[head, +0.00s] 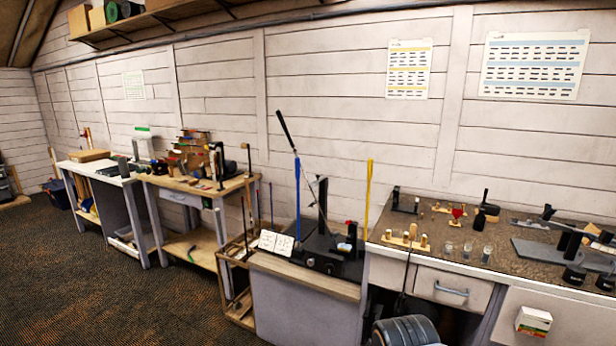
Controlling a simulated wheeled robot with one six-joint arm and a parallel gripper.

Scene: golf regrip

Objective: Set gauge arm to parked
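A black bench machine (330,258) with knobs on its front stands on the grey cabinet in the middle of the view. A dark upright post (323,206) rises from it. A thin slanted rod runs close to the post; I cannot tell whether the post or the rod is the gauge arm, or read its setting. A long stick with a black upper end (285,130) leans up beside the machine, next to a blue upright (298,200). My gripper is not in view.
A white card (276,242) stands at the machine's left and a yellow upright (368,195) at its right. The right bench (480,252) carries small tools and cups. A dark ribbed object (405,332) is low in front. Carpet at the left front is clear.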

